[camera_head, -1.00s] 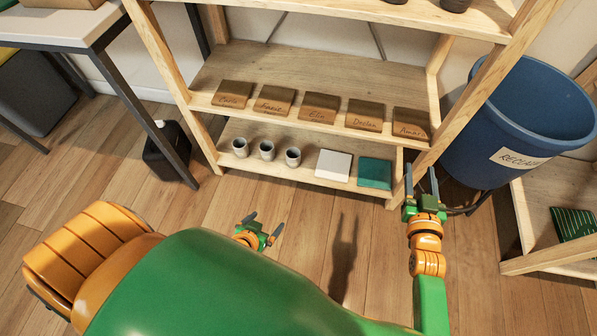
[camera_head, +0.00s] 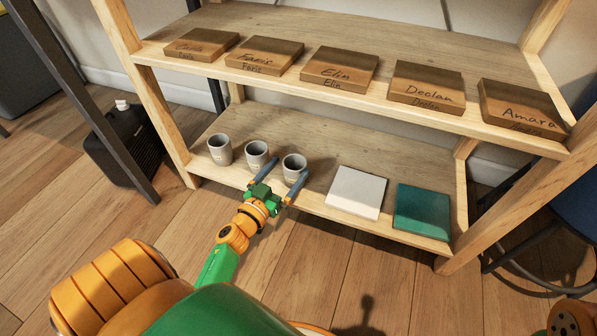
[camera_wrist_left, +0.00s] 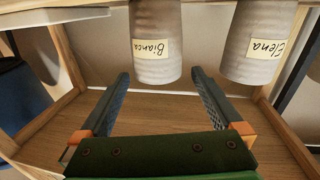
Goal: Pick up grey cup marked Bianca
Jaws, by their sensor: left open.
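The grey cup marked Bianca (camera_wrist_left: 157,30) is upside down in the left wrist view, its label facing me. In the head view it is the rightmost of three grey cups (camera_head: 294,164) on the lower shelf. My left gripper (camera_head: 291,170) is open and empty just in front of this cup. In the left wrist view, the fingers of my left gripper (camera_wrist_left: 160,74) point toward the cup, one on either side of its line, without visible contact. My right gripper is out of view.
A cup marked Elena (camera_wrist_left: 258,45) stands beside it, the middle cup (camera_head: 257,155) in the head view. A third cup (camera_head: 220,149) is further left. White (camera_head: 356,191) and teal (camera_head: 422,211) tiles lie right. The upper shelf (camera_head: 400,117) overhangs, holding several name blocks.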

